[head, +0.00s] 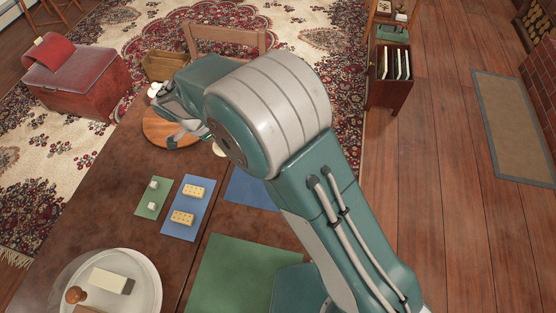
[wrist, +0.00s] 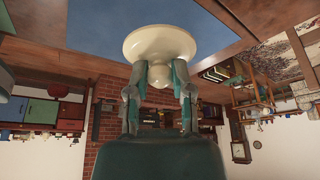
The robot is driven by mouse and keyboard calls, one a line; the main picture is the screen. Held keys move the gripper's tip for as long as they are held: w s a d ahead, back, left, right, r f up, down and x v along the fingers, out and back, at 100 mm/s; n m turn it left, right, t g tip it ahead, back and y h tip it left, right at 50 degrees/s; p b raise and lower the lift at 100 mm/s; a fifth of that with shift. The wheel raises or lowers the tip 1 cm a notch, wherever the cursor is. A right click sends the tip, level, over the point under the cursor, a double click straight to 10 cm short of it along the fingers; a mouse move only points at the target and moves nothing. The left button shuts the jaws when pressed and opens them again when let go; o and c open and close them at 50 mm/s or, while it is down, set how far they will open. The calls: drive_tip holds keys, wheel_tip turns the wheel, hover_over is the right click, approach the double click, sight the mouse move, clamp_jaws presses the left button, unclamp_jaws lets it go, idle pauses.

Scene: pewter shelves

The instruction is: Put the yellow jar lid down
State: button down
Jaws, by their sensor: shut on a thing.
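The pale yellow jar lid (wrist: 160,43) is a round disc with a knob. In the wrist view, which is upside down, my gripper (wrist: 158,82) is shut on its knob, one finger on each side. The lid's broad side faces the table, in front of a blue mat (wrist: 150,14). I cannot tell whether the lid touches the mat. A small pale edge (head: 219,149) shows beside my arm, possibly the lid.
The wooden table (head: 115,185) holds a round wooden board (head: 158,128), a blue mat with yellow blocks (head: 181,229), a small green mat (head: 146,209) and a larger green mat (head: 235,280). A white round tray (head: 153,280) with objects stands at the front left. A chair (head: 225,38) is behind.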

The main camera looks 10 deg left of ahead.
drive_tip(key=shift+s+d, duration=0.15)
drive_tip(key=shift+d, duration=0.05)
drive_tip(key=d+f, duration=0.3)
drive_tip(key=d, duration=0.1)
drive_tip(key=d+f, duration=0.3)
drive_tip(key=d, duration=0.1)
drive_tip(key=d+f, duration=0.3)
drive_tip(key=d, duration=0.1)
drive_tip(key=shift+s+d, duration=0.2)
drive_tip(key=shift+d, duration=0.15)
drive_tip(key=x, duration=0.3)
drive_tip(key=shift+s+a+f, duration=0.1)
drive_tip(key=shift+s+f, duration=0.1)
drive_tip(key=shift+s, duration=0.2)
drive_tip(key=shift+f, duration=0.35)
drive_tip(key=c, duration=0.5)
unclamp_jaws()
